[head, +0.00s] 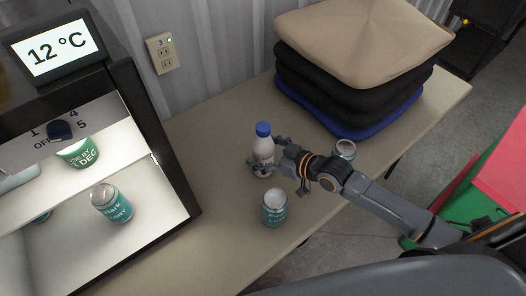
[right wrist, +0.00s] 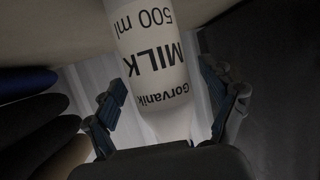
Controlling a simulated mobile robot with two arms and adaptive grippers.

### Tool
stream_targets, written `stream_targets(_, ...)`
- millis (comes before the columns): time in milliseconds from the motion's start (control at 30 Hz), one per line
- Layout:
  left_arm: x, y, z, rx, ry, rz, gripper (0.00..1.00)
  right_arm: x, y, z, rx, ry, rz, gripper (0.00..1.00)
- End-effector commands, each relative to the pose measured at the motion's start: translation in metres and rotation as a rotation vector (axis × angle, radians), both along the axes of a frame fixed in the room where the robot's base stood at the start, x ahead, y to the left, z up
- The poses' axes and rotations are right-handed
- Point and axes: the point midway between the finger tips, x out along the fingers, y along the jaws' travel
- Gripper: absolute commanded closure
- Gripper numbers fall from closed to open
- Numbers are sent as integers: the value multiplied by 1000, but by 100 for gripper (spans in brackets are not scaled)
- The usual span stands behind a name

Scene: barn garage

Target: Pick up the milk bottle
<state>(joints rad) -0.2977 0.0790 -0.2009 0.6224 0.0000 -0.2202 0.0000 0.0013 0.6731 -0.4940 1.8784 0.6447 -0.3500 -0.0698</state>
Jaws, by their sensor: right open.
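The milk bottle (head: 264,147) is white with a blue cap and stands upright on the table. In the right wrist view the bottle (right wrist: 155,65) shows black lettering "Gorvanik MILK 500 ml", upside down in the picture. My right gripper (head: 271,158) reaches it from the right, with its fingers at the bottle's side. In the right wrist view the right gripper (right wrist: 166,92) is open, with one finger on each side of the bottle and gaps visible between fingers and bottle. My left gripper is not in view.
A teal can (head: 274,209) stands in front of the bottle, and another can (head: 345,150) stands behind my right wrist. Stacked cushions (head: 362,45) fill the table's back right. A lit cabinet with a 12 °C display (head: 57,50) stands left, holding a can (head: 111,203) and a green cup (head: 78,152).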

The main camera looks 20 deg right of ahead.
Motion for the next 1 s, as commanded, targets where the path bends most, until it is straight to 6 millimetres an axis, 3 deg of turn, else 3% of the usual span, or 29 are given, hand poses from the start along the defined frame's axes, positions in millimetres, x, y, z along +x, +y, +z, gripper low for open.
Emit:
stream_targets(267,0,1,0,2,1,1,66,4,3,-2,-1,-1,0,16)
stream_targets(667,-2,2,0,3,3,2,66,4,3,-2,-1,-1,0,93)
stream_targets(1000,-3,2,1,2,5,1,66,5,3,11,2,-7,1,93)
